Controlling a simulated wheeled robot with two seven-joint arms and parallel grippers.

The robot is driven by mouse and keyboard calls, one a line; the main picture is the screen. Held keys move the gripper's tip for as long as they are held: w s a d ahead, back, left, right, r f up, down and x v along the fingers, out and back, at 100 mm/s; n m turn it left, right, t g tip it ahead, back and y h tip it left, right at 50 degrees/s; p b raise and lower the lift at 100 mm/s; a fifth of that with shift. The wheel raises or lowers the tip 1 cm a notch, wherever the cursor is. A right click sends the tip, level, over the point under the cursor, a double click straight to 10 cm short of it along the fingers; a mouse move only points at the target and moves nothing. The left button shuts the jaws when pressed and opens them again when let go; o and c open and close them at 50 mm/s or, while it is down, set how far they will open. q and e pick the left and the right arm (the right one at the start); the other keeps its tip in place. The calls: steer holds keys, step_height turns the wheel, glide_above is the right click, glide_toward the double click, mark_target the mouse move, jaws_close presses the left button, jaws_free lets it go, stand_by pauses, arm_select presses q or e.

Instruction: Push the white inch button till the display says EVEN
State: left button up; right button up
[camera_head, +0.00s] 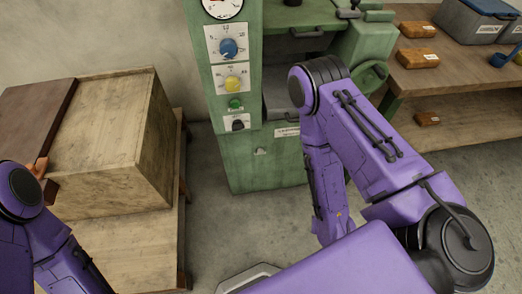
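The green machine (262,170) stands in the middle, with a control column on its left side. The column carries a dial gauge (222,8) cut off by the top edge, a blue knob (228,47), a yellow knob (233,83), a green button (235,103) and a dark control (237,124). I cannot make out a white inch button or a display reading EVEN. My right arm crosses in front of the machine, bent downward, and its gripper does not show. My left arm is at the lower left edge, and its gripper does not show either.
A large wooden crate (95,140) stands on a wooden stand at left. A wooden bench (450,70) at right holds brown blocks (416,57) and a grey bin (470,22). Another block (427,118) lies on its lower shelf. Bare floor shows between crate and machine.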

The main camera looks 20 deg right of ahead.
stand_by(0.4)
jaws_close()
stand_by(1.1)
stand_by(0.3)
